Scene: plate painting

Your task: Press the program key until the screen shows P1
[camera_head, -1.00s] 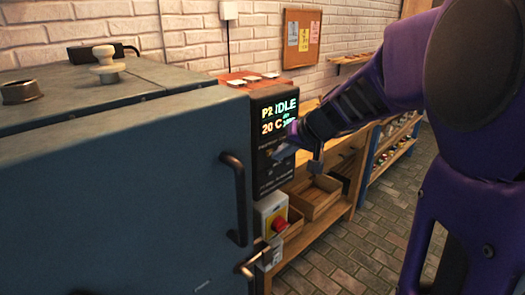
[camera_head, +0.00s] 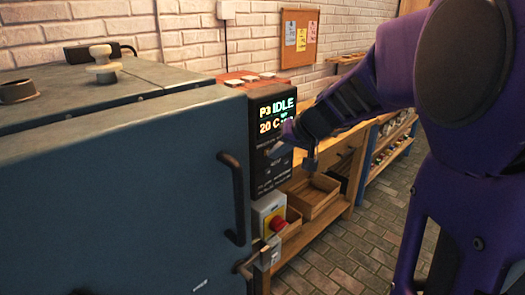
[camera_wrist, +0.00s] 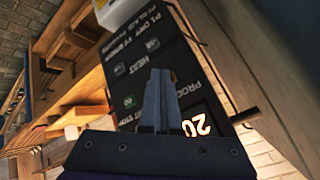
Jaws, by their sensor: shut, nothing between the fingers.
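The black control panel (camera_head: 268,180) is on the front right of the blue-grey kiln (camera_head: 120,200). Its lit screen (camera_head: 277,114) reads P3, IDLE and 20 C. My gripper (camera_head: 277,150) is in front of the panel just below the screen, its fingers shut and empty. In the wrist view the shut fingertips (camera_wrist: 160,72) lie over the panel (camera_wrist: 140,30) beside the label starting PROG (camera_wrist: 183,86). The program key is mostly hidden behind the fingertips; I cannot tell whether they touch it.
A red stop button (camera_head: 278,224) on a yellow and grey box sits below the panel. A dark door handle (camera_head: 234,195) stands out from the kiln front. Wooden trays (camera_head: 315,197) lie on a bench shelf to the right. The brick floor at right is open.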

